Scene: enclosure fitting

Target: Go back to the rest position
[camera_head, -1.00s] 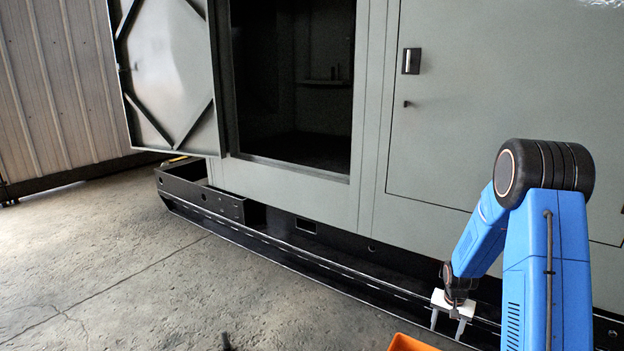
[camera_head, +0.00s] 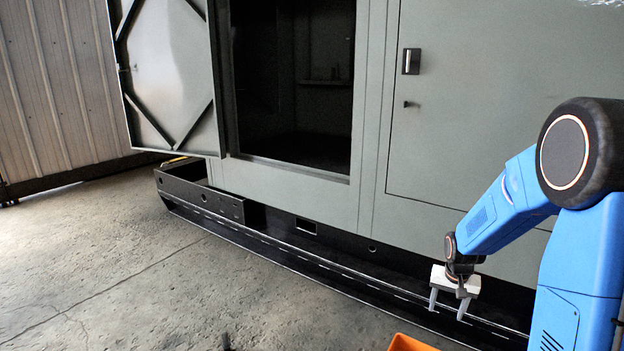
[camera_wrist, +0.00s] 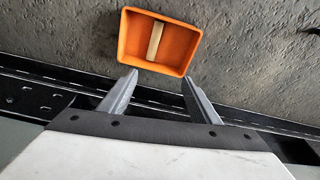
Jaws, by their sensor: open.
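My gripper (camera_head: 447,308) hangs at the lower right of the head view, in front of the enclosure's black base rail, with its two grey fingers pointing down. In the wrist view my gripper (camera_wrist: 158,82) is open, its fingers spread apart with nothing between them. My blue arm reaches down to it from the right.
An orange bin (camera_wrist: 128,35) holding a light wooden-looking block (camera_wrist: 155,40) stands on the floor; its edge shows in the head view (camera_head: 411,343). The grey enclosure (camera_head: 450,140) has one door (camera_head: 170,75) open onto a dark interior. Bare concrete floor (camera_head: 130,260) lies left.

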